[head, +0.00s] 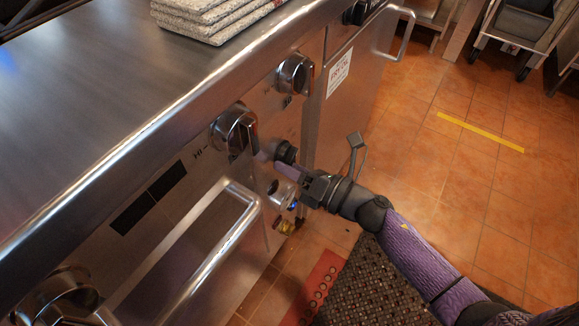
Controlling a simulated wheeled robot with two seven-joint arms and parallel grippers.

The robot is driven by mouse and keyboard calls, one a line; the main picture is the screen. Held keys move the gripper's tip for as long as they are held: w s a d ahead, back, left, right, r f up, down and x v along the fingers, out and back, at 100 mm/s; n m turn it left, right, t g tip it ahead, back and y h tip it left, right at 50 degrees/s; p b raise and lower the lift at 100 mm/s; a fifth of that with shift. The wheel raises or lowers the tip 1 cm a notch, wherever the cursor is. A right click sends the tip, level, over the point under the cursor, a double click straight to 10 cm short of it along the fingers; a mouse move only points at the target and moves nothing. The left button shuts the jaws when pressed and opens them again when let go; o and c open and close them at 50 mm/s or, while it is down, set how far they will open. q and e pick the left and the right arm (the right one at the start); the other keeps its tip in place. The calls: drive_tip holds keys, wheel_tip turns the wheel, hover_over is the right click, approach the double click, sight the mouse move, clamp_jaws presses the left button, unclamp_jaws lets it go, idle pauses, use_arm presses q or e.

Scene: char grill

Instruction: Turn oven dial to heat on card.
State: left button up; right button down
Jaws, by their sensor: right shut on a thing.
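A chrome oven dial (233,128) with a black grip bar sits on the steel front panel, left of centre. My left gripper is not in view.
A steel door handle (205,225) sticks out below the held dial. Another handle (405,32) is at the far end. A chrome knob (62,295) is at the lower left. Grey slabs (215,15) lie on the steel top. The tiled floor on the right is mostly clear.

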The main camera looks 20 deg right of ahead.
drive_tip(key=shift+w+d+r, duration=0.15)
drive_tip(key=shift+d, duration=0.05)
idle(0.3)
drive_tip(key=c, duration=0.5)
unclamp_jaws()
drive_tip(key=shift+c, duration=0.2)
drive_tip(key=o, duration=0.3)
